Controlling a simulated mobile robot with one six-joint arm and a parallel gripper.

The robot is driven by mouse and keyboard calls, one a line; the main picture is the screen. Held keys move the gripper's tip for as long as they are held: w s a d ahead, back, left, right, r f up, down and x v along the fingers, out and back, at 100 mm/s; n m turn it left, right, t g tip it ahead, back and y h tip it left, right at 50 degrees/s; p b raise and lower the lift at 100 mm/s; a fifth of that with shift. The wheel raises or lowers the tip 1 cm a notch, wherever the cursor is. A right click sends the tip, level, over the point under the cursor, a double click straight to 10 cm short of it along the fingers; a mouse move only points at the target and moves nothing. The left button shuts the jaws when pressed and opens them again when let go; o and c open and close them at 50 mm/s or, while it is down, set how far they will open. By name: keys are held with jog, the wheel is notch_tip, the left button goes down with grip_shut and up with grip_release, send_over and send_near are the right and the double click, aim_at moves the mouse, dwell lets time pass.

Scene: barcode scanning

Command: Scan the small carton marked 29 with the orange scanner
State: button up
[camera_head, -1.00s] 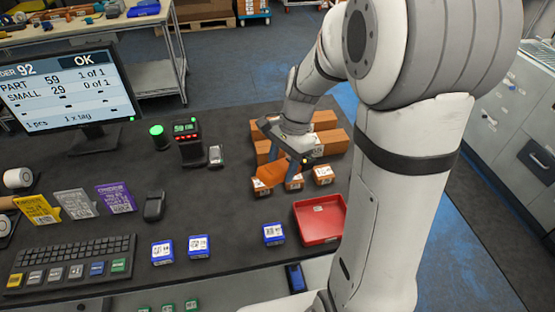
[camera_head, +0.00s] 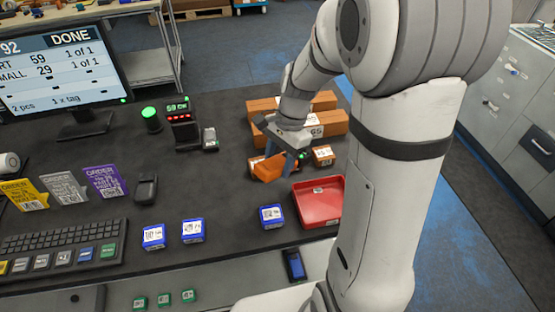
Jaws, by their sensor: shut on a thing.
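My gripper (camera_head: 287,158) is shut on the orange scanner (camera_head: 268,170) and holds it low over the small cartons at the middle of the table. One small carton (camera_head: 322,155) with a white label stands just right of the gripper. Another small carton (camera_head: 254,162) shows partly at the left, behind the scanner. The scanner and gripper hide much of this group, and I cannot read the numbers on the small cartons. The monitor (camera_head: 60,80) reads DONE, with "SMALL 29" at 1 of 1 and "59" at 1 of 1.
Larger cartons (camera_head: 322,121) stand behind the gripper. A red tray (camera_head: 322,208) lies right of centre, with blue boxes (camera_head: 272,215) left of it. A black terminal (camera_head: 183,130) and a green-lit beacon (camera_head: 150,115) stand at the left. The table middle is mostly clear.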

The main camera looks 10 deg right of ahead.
aim_at(279, 162)
notch_tip(279, 162, up, 12)
jog(key=p, duration=1)
